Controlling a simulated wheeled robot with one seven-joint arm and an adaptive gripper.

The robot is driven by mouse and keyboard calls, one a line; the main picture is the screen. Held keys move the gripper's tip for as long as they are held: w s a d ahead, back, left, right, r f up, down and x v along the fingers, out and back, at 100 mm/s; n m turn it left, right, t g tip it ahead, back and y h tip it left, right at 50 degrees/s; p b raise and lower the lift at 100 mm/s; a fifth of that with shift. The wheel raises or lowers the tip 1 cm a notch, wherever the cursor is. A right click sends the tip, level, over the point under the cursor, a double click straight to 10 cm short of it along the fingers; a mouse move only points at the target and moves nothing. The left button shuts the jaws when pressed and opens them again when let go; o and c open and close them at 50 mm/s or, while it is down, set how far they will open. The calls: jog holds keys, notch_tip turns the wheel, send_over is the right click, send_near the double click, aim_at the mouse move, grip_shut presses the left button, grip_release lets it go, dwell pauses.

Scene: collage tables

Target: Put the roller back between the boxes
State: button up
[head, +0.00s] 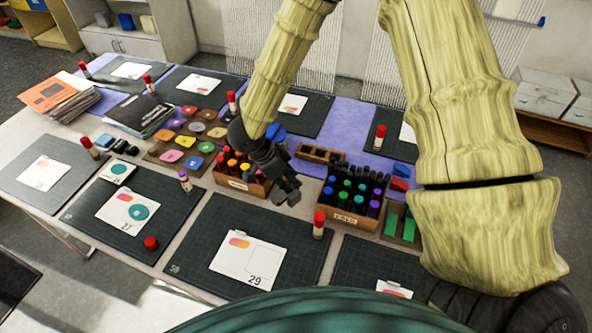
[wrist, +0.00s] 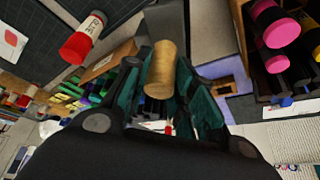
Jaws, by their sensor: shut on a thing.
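My gripper (head: 289,192) is low between two wooden marker boxes, one with warm-coloured caps (head: 238,184) and one with cool-coloured caps (head: 347,219). In the wrist view its two dark green fingers (wrist: 156,95) are closed around a tan wooden cylinder, which looks like the handle of the roller (wrist: 160,68). A grey shape lies beyond the handle; I cannot tell whether it is the roller's drum. In the head view the roller is hidden behind my gripper. I cannot tell whether it touches the table.
A red-capped glue stick (head: 319,224) stands by the cool box and also shows in the wrist view (wrist: 83,40). Pink-capped markers (wrist: 277,35) are close at right in the wrist view. A small wooden tray (head: 318,154) lies behind. A dark mat (head: 215,225) spreads in front.

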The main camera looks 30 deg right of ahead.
jog(key=w+d+f+p, duration=0.1)
jog(key=f, duration=0.1)
jog(key=w+d+f, duration=0.1)
jog(key=w, duration=0.1)
jog(key=w+d+f+p, duration=0.1)
jog(key=w+d+f, duration=0.1)
jog(key=shift+w+d+f+p, duration=0.1)
jog(key=shift+w+f+p, duration=0.05)
jog(key=shift+f+p, duration=0.2)
dwell(0.5)
